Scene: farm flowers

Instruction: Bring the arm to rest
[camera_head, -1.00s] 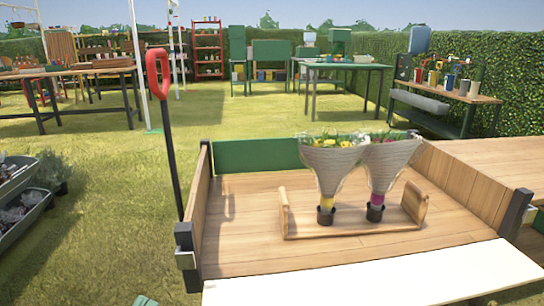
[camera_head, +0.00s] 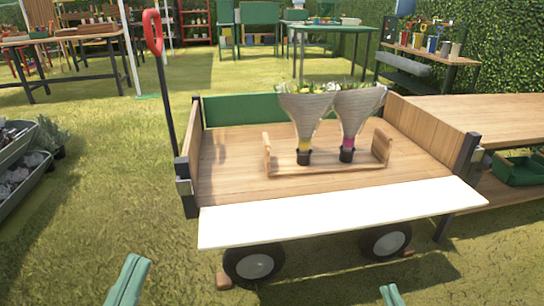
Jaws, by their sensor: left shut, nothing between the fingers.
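My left gripper (camera_head: 128,280) shows as a green shape at the bottom left, over the grass in front of the cart. It is shut and empty, and apart from everything. At the bottom right only a small green tip of my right gripper (camera_head: 391,295) shows, below the cart's right wheel. Its jaws cannot be made out. Two wrapped bouquets, a left one (camera_head: 306,108) and a right one (camera_head: 354,108), stand upright in small black holders on a wooden stand (camera_head: 330,169). The stand sits on the bed of a wooden cart (camera_head: 235,180).
A white board (camera_head: 340,215) lies along the cart's front edge. A wooden table (camera_head: 500,118) adjoins on the right, with a green crate (camera_head: 520,170) below. Planters (camera_head: 18,170) stand at the left. The grass before the cart is free.

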